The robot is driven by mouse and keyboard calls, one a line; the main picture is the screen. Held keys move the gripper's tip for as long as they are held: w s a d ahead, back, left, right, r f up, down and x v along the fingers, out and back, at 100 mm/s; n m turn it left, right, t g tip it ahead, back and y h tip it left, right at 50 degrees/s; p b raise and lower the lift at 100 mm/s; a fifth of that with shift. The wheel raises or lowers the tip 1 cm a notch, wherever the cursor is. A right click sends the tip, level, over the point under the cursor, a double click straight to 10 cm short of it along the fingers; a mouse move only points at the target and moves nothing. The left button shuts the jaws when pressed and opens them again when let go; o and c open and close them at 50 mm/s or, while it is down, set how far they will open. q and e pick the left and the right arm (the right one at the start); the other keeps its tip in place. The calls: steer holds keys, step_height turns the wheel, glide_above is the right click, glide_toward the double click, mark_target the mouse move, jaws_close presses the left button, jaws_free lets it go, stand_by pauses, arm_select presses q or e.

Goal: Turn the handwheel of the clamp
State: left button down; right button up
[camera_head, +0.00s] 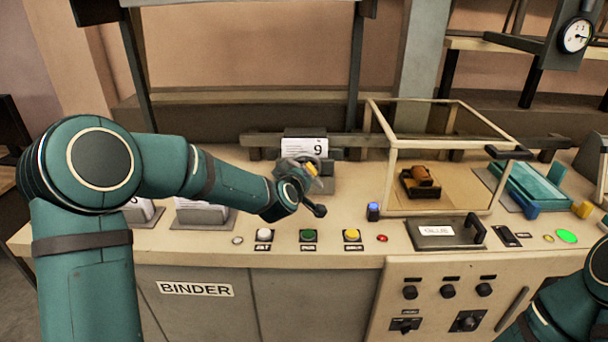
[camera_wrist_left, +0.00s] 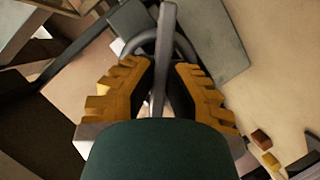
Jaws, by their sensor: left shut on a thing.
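In the left wrist view the handwheel (camera_wrist_left: 187,50) shows as a grey rim with a straight bar. The bar runs between the yellow fingers of my left gripper (camera_wrist_left: 161,78), which is shut on the handwheel. My right arm shows at the lower right of the head view, but its gripper is out of view.
A framed glass box (camera_head: 452,146) with a brown object (camera_head: 420,182) inside stands right of the clamp. Several buttons, including a green one (camera_head: 308,235), line the bench front. A blue knob (camera_head: 373,211) stands close by. A teal tray (camera_head: 535,186) lies at the right.

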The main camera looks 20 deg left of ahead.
arm_select(q)
steer(key=shift+r, duration=0.1)
steer(key=c, duration=1)
jaws_free()
steer(key=shift+w, duration=0.1)
steer(key=shift+s, duration=0.2)
steer(key=v, duration=1.1)
steer(key=shift+s, duration=0.35)
